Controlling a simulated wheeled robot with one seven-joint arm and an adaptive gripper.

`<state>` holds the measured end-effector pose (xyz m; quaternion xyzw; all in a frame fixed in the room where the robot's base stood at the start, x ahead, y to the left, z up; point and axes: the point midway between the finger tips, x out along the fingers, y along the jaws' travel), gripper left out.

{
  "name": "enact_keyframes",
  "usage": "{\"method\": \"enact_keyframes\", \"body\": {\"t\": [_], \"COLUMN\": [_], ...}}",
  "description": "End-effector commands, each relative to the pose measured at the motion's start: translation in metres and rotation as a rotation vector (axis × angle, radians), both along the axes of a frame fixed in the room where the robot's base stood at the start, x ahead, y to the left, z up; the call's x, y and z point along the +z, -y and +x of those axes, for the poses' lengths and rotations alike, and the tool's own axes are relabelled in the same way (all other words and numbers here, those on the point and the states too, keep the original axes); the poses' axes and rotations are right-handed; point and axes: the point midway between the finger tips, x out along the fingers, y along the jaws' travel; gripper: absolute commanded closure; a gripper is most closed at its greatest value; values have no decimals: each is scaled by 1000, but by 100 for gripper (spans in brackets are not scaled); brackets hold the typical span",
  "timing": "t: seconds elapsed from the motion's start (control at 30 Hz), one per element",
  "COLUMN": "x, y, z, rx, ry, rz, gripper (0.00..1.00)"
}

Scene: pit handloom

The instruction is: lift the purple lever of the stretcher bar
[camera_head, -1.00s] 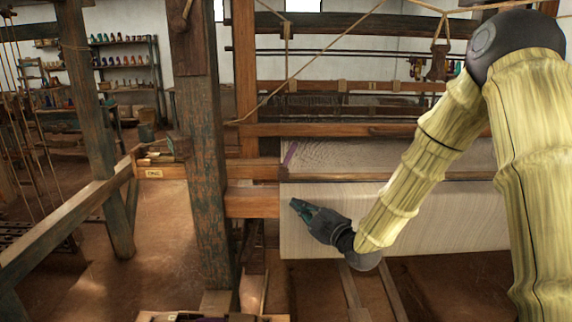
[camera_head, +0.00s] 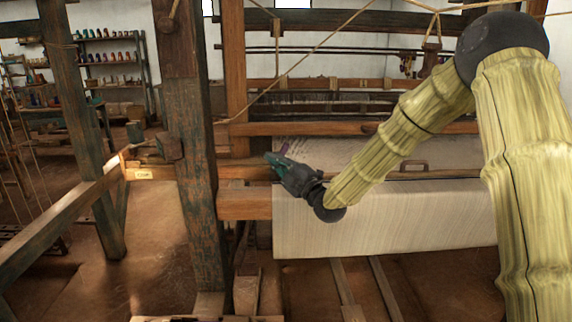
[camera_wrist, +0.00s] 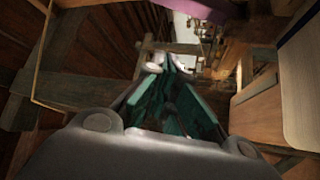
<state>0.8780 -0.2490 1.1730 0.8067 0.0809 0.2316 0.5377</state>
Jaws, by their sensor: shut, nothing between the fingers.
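The stretcher bar is mostly hidden behind my arm and hard to make out.
Pale cloth (camera_head: 390,225) hangs over the front of the loom, below my gripper. A thick wooden post (camera_head: 192,150) stands to the left. A wooden beam (camera_head: 245,204) runs from it to the cloth.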

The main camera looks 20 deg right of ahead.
Motion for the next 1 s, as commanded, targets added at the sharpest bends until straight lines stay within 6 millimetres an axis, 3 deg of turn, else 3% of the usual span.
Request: {"method": "enact_keyframes", "body": {"t": [0.2, 0.4, 0.87, 1.0], "x": [-3, -7, -9, -11], "y": [15, 24, 28, 42], "z": [21, 30, 31, 28], "rx": [-2, -1, -2, -15], "ry": [-2, -1, -1, 5], "rz": [1, 1, 2, 21], "gripper": [100, 100, 100, 100]}}
